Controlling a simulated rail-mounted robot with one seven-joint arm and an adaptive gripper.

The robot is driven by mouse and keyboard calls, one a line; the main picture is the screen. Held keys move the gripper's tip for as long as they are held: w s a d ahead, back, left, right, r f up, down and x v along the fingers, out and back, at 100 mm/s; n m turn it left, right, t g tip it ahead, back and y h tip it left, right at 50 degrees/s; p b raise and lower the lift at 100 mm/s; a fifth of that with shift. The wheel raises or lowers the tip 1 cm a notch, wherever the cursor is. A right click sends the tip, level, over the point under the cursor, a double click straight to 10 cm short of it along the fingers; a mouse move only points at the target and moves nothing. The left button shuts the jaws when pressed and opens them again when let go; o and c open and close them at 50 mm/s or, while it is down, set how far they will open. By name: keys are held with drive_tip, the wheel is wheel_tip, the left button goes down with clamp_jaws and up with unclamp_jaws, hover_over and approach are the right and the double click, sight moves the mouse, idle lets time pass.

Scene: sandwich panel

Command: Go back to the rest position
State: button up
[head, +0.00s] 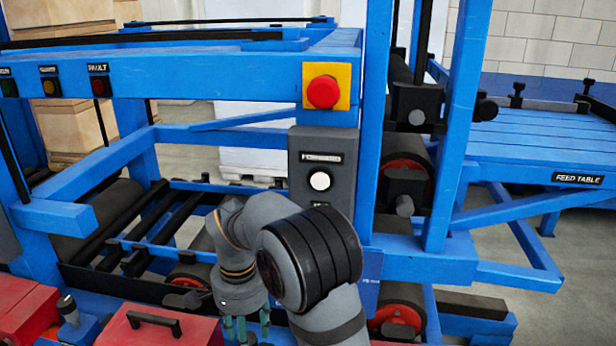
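My grey arm comes up from the bottom edge of the head view, bends at a dark ribbed joint, and points down at its end. My gripper (246,328) hangs at the bottom edge, in front of the blue machine frame. Only some teal finger parts show and the tips are cut off, so I cannot tell whether it is open or shut, or whether it holds anything.
The blue machine frame (220,75) fills the view, with a red stop button (323,92) and a grey control box (322,170). A red toolbox (160,331) is left of my gripper. A feed table (540,140) stands at right.

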drive_tip(key=n+p, duration=0.1)
drive_tip(key=n, duration=0.1)
drive_tip(key=n+p, duration=0.1)
drive_tip(key=n, duration=0.1)
drive_tip(key=n+p, duration=0.2)
drive_tip(key=n, duration=0.1)
drive_tip(key=shift+r, duration=0.25)
drive_tip(key=n+p, duration=0.2)
drive_tip(key=n, duration=0.1)
drive_tip(key=shift+n, duration=0.4)
drive_tip(key=shift+f+n+p, duration=0.25)
drive_tip(key=shift+n+p, duration=0.45)
drive_tip(key=shift+n, duration=0.7)
